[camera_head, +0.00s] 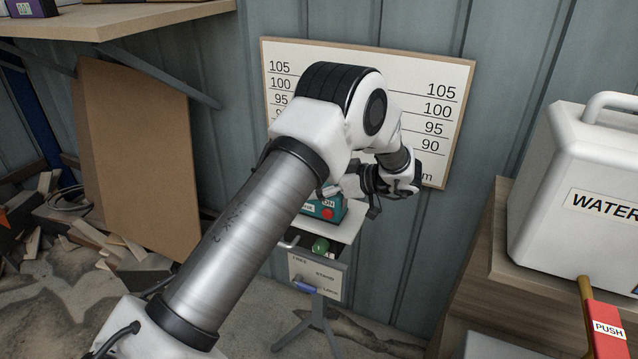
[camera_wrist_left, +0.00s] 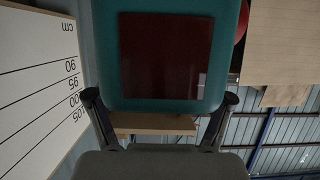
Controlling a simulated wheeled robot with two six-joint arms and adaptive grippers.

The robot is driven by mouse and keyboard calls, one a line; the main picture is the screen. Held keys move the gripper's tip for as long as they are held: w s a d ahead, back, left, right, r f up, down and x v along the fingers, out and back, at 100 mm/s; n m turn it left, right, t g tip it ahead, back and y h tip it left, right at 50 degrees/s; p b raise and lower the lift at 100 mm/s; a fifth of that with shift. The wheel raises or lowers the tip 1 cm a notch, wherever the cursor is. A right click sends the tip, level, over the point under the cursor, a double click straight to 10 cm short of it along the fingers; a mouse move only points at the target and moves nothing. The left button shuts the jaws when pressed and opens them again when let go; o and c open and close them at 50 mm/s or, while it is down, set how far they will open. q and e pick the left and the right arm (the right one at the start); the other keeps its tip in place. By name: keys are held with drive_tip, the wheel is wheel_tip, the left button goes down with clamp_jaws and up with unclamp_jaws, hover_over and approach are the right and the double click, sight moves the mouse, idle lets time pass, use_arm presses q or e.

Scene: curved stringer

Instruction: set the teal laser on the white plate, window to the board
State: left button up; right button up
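The teal laser (camera_head: 326,208) is by the white plate (camera_head: 347,229) of the small stand, partly hidden by my left arm; their contact is hidden. Its red button faces the room. In the left wrist view the teal laser (camera_wrist_left: 105,60) fills the upper middle, with a dark red square panel (camera_wrist_left: 165,55) facing my gripper, not the board. My right gripper is out of view.
The white board (camera_head: 430,75) with a centimetre scale hangs on the wall behind; it also shows in the left wrist view (camera_wrist_left: 35,75). A green knob (camera_head: 320,246) is below the plate. A white water container (camera_head: 575,190) stands right, a brown panel (camera_head: 135,160) leans left.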

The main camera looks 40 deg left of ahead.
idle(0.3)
use_arm(q)
drive_tip(key=v, duration=1.2)
